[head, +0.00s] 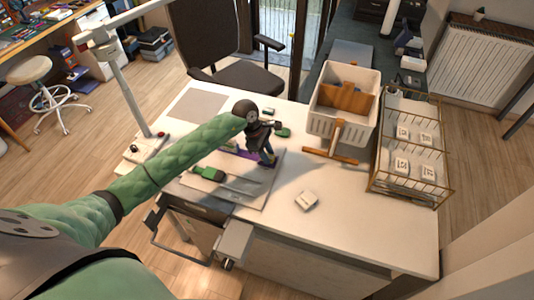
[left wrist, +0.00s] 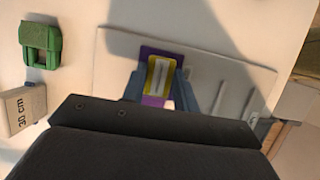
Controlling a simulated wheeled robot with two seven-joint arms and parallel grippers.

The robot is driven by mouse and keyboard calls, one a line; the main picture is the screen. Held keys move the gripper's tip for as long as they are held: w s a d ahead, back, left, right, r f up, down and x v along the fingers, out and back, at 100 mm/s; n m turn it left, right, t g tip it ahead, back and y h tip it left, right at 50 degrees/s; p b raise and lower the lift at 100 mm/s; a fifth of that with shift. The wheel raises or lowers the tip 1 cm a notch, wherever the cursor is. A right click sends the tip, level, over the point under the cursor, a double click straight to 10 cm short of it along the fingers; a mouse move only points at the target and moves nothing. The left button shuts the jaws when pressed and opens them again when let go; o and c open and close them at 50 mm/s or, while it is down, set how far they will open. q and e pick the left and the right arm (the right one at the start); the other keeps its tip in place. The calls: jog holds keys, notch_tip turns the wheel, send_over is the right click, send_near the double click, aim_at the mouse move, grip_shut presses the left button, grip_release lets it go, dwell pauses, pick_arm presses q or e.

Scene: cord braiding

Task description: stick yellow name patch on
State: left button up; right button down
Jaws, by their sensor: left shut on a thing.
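My left gripper (head: 266,160) reaches down over the grey mat (head: 255,193) on the desk. In the left wrist view its two blue-grey fingers (left wrist: 158,90) are closed around a yellow-edged name patch (left wrist: 160,75) with a pale middle. The patch lies in front of a purple piece (left wrist: 148,50) that shows around it. I cannot tell whether the patch touches the purple piece. Part of the purple piece (head: 238,152) shows beside the gripper in the head view. My right gripper is in neither view.
A green item (head: 283,132) lies behind the gripper. A white crate (head: 341,90) and wire basket (head: 378,180) stand at the right. The desk's front right is clear.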

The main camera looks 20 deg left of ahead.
pick_arm(q)
jog(key=shift+f, duration=0.2)
dwell(0.3)
jog(key=o, duration=1.3)
jog(key=shift+r, duration=0.1)
jog(key=shift+p+v, duration=0.3)
jog(key=shift+v, duration=2.65)
jog(key=shift+s, duration=0.1)
